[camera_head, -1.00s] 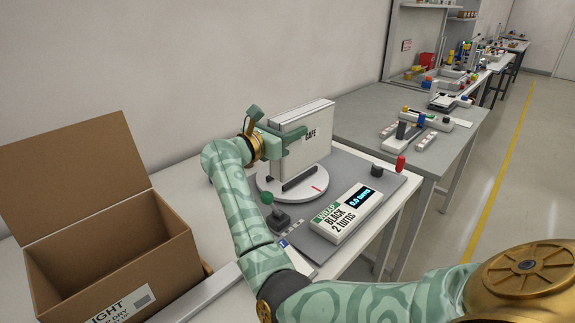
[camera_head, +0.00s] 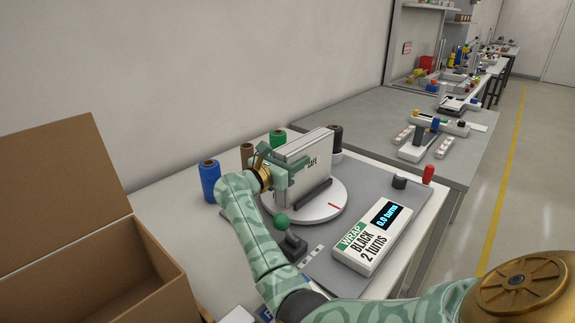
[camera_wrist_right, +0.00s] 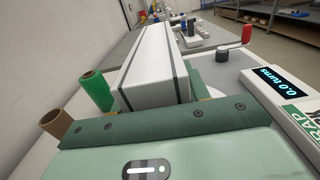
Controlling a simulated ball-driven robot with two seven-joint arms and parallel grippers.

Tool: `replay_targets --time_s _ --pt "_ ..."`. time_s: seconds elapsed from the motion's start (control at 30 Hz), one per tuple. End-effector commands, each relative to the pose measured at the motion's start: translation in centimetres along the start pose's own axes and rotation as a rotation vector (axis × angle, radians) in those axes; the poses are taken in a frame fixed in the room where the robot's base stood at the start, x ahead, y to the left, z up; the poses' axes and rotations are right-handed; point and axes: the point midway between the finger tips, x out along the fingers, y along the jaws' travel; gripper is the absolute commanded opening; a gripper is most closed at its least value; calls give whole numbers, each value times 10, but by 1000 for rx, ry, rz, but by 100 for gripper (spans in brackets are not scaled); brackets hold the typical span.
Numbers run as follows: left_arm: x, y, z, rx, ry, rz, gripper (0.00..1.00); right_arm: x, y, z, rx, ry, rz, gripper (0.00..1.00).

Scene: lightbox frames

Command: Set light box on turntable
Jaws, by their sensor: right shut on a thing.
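In the right wrist view the light box (camera_wrist_right: 157,65) extends straight out from between the green fingers. A dark holder (camera_head: 312,195) on the turntable runs along the box's lower edge; I cannot tell whether the box's bottom rests in it. My left gripper is not in view.
A display unit (camera_head: 372,238) reads WRAP BLACK 2 turns, 0.0 turns. A green-knobbed lever (camera_head: 284,224) stands before the turntable. Blue (camera_head: 210,180), brown (camera_head: 247,154), green (camera_head: 278,138) and black (camera_head: 336,138) spools stand behind. A red handle (camera_head: 428,174) is right. An open cardboard box (camera_head: 135,275) is left.

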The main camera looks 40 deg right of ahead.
Motion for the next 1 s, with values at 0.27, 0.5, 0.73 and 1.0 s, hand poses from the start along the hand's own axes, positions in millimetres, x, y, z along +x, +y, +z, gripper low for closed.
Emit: replay_targets --time_s 0.27,0.5,0.73,1.0 --pt "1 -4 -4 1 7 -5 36 0 0 -1 1 -1 0 0" --pt "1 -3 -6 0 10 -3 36 0 0 -3 0 3 0 67" --pt "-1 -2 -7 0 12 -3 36 -5 0 -1 0 3 2 67" --pt "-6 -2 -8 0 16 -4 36 -52 0 -1 0 4 2 67"
